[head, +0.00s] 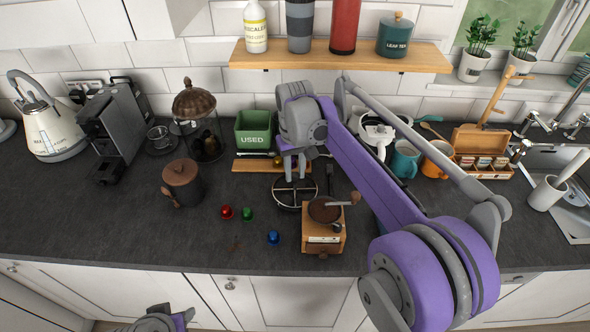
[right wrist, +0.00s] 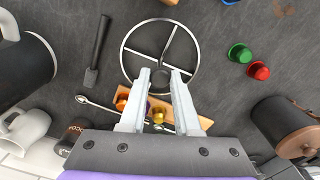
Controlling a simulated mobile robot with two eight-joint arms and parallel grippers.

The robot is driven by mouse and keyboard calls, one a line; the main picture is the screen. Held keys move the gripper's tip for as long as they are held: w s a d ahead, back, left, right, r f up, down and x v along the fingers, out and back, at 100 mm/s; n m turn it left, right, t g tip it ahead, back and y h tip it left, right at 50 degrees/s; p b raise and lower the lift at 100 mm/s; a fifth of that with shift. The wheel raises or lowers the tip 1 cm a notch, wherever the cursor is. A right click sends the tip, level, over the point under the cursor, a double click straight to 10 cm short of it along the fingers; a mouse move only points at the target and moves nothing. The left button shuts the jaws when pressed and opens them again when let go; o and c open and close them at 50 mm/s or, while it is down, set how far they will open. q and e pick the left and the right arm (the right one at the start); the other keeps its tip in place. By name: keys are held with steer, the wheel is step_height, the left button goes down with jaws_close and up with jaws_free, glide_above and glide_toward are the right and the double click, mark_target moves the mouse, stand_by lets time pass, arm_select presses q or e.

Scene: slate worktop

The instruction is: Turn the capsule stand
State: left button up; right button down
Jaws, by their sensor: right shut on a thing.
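The capsule stand (head: 293,209) is a round dark-metal ring with spokes, lying on the worktop in the middle of the head view. It also shows in the right wrist view (right wrist: 160,20), with its spokes meeting near my fingertips. My right gripper (head: 294,178) reaches down over it and is shut on its middle part; the fingers (right wrist: 160,72) hide the exact hold. Red (head: 226,212), green (head: 246,213) and blue (head: 273,237) capsules lie loose to the front left.
A wooden grinder (head: 323,238) stands close in front right of the stand. A brown canister (head: 182,182) stands left. Behind are a wooden board (head: 245,165) with capsules and a green USED bin (head: 253,130). Mugs (head: 404,160) stand right. The front left worktop is clear.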

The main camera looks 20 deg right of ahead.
steer(key=m, duration=0.4)
steer(key=shift+m, duration=0.3)
arm_select(q)
steer(key=shift+w+r, duration=0.15)
steer(key=shift+r, duration=0.3)
arm_select(e)
steer(key=m, duration=0.4)
steer(key=shift+m, duration=0.3)
steer(key=c, duration=0.6)
jaws_free()
steer(key=shift+r, duration=0.15)
arm_select(q)
steer(key=shift+w+r+p, duration=0.3)
steer(key=shift+r+p, duration=0.35)
steer(key=shift+p, duration=0.05)
arm_select(e)
step_height(320, 180, up, 11)
steer(key=shift+f, duration=0.2)
